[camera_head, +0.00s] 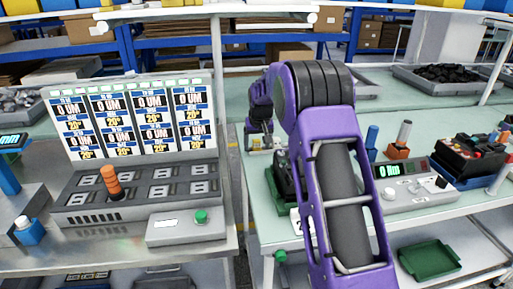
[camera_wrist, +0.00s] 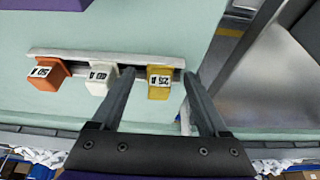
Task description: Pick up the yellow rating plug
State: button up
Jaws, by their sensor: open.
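The yellow rating plug (camera_wrist: 160,80) sits in a metal rail (camera_wrist: 85,55) in the wrist view, with dark markings on its face. A white plug (camera_wrist: 100,80) and an orange plug (camera_wrist: 46,75) sit in the same rail to its left. My gripper (camera_wrist: 158,73) is open, with one finger on each side of the yellow plug. The left finger lies between the white and yellow plugs. Gaps show beside the yellow plug, and I cannot tell the height of the fingertips. In the head view my arm hides most of this area.
The rail lies on a pale green bench (camera_head: 240,105); the bench edge is close to the right finger. A grey panel (camera_head: 140,190) with an orange-brown handle stands on the left bench. A grey meter box (camera_head: 410,185) and a black-and-red device (camera_head: 470,155) stand to the right.

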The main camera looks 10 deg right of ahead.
jog(key=shift+w+f, duration=0.15)
jog(key=shift+f, duration=0.15)
jog(key=shift+c, duration=0.3)
grip_shut()
